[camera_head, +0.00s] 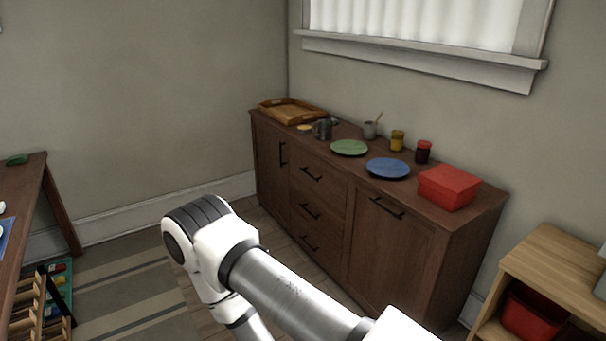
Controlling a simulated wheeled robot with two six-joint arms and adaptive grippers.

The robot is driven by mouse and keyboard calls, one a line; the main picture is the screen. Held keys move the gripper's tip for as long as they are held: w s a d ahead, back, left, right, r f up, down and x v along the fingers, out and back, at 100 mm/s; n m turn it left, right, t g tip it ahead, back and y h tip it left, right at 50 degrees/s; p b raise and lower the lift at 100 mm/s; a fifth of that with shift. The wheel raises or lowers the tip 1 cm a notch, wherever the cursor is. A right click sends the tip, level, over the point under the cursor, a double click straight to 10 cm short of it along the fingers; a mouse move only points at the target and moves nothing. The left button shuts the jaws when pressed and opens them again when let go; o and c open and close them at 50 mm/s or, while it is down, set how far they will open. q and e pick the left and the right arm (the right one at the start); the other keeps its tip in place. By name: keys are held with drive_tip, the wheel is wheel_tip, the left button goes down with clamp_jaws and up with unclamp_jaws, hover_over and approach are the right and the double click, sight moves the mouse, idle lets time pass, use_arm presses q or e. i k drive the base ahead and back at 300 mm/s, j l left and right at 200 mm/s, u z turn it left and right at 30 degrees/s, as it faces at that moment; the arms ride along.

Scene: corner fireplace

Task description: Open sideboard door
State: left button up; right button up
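The dark brown wooden sideboard (327,180) stands against the back wall, under the window. Its left door (269,160) has a dark upright handle (283,153) and is shut. Its right door (385,250) has a dark handle (387,208) near the top edge and is shut. Three drawers (316,207) with dark handles sit between the doors, all closed. One of my white and grey arms crosses the lower middle, overlapping the view of the sideboard's lower front. Neither gripper shows.
On the sideboard top are a wooden tray (291,111), a green plate (349,147), a blue plate (388,168), a red box (448,187), cups and jars. A light wooden shelf (560,265) stands right. A brown table (27,187) and striped rug (125,290) are left.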

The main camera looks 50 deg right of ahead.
sight(270, 146)
drive_tip(key=z, duration=1.85)
drive_tip(key=i+j+z, duration=0.5)
drive_tip(key=i+j, duration=0.15)
drive_tip(key=i+j+z, duration=0.25)
drive_tip(key=j, duration=0.15)
drive_tip(key=i+j+z, duration=0.2)
drive_tip(key=j, duration=0.25)
drive_tip(key=i+j, duration=0.2)
drive_tip(key=j, duration=0.15)
drive_tip(key=i+j, duration=0.15)
drive_tip(key=j, duration=0.2)
drive_tip(key=i+j, duration=0.2)
drive_tip(key=j, duration=0.2)
drive_tip(key=i+j+z, duration=0.1)
drive_tip(key=j, duration=0.25)
drive_tip(key=i+j, duration=0.2)
drive_tip(key=j, duration=0.15)
drive_tip(key=i+j, duration=0.2)
drive_tip(key=j, duration=0.2)
drive_tip(key=i+j, duration=0.15)
drive_tip(key=j, duration=0.2)
drive_tip(key=i+j, duration=0.15)
drive_tip(key=j, duration=0.25)
drive_tip(key=l+z, duration=0.05)
